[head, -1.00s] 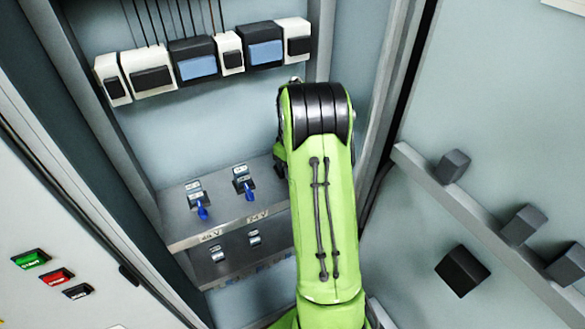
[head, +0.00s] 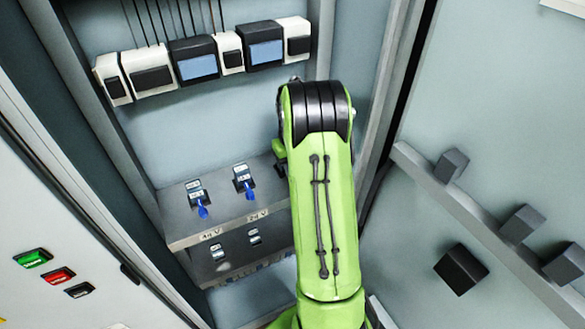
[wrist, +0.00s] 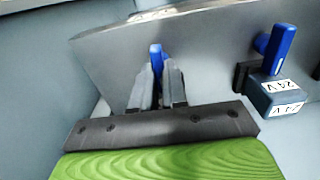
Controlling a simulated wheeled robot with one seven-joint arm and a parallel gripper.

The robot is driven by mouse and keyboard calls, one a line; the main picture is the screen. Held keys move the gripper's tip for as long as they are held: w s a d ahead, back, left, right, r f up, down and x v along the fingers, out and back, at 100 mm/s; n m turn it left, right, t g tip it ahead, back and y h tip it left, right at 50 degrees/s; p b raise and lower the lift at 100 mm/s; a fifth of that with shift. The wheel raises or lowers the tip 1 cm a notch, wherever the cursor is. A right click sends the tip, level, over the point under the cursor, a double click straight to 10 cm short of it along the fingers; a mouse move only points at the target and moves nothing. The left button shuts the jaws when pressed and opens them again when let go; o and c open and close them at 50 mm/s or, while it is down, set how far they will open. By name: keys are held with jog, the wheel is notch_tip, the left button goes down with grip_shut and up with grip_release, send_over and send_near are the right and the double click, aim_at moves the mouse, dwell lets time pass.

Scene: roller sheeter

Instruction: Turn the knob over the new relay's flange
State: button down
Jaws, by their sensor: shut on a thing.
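My gripper (wrist: 158,85) is in the wrist view, its two grey fingers closed on a blue knob (wrist: 156,57). The knob's top shows between the fingertips. The relay body and flange under it are hidden by the fingers and the gripper's dark palm, so I cannot tell how the knob sits over the flange. In the head view my green arm covers the gripper and that knob.
A relay with "24 V" labels (wrist: 272,92) and a blue knob stands just right of my gripper. In the head view, two blue-knobbed relays (head: 199,198) (head: 244,181) stand on the grey shelf (head: 222,221). Several devices (head: 198,64) line the rail above.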

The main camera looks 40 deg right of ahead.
jog(key=c, duration=1.4)
grip_release()
jog(key=shift+c, duration=0.2)
jog(key=shift+r, duration=0.1)
notch_tip(320, 180, up, 16)
jog(key=p, duration=0.2)
jog(key=shift+f, duration=0.2)
